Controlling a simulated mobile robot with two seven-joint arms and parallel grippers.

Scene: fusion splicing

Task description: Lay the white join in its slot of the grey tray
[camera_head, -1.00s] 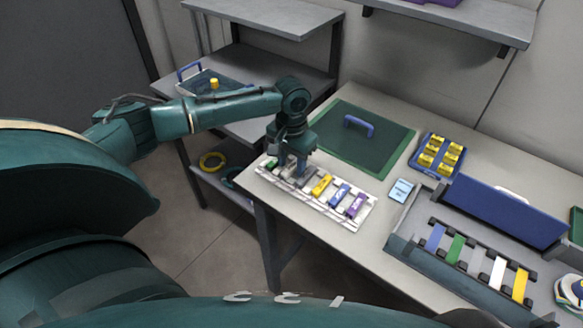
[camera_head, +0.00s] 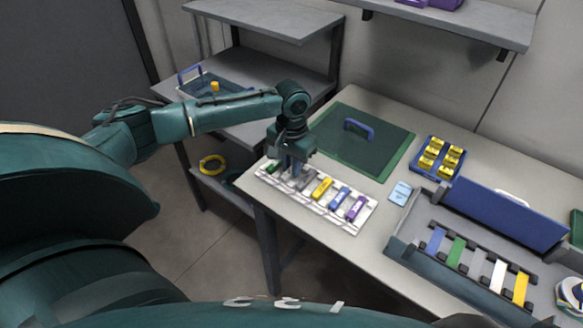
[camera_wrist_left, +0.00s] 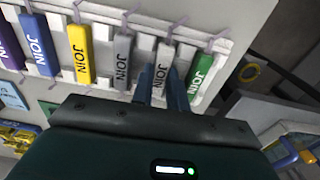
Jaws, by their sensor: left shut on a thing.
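The white join (camera_wrist_left: 166,55) is between the fingers of my left gripper (camera_wrist_left: 162,88), which is shut on it at its near end. It lines up with the row in the pale grey tray (camera_head: 318,209), between the grey join (camera_wrist_left: 122,60) and the green join (camera_wrist_left: 203,72). I cannot tell whether it rests fully on the tray floor. In the head view my left gripper (camera_head: 292,173) points down at the tray's left part and hides the white join. My right gripper is not in view.
The yellow (camera_head: 321,188), blue (camera_head: 340,198) and purple (camera_head: 357,208) joins lie in the same tray. To the right are a blue-lidded box (camera_head: 420,262) with coloured strips and a blue tray (camera_head: 431,171) of yellow pieces. A green mat (camera_head: 375,165) lies behind.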

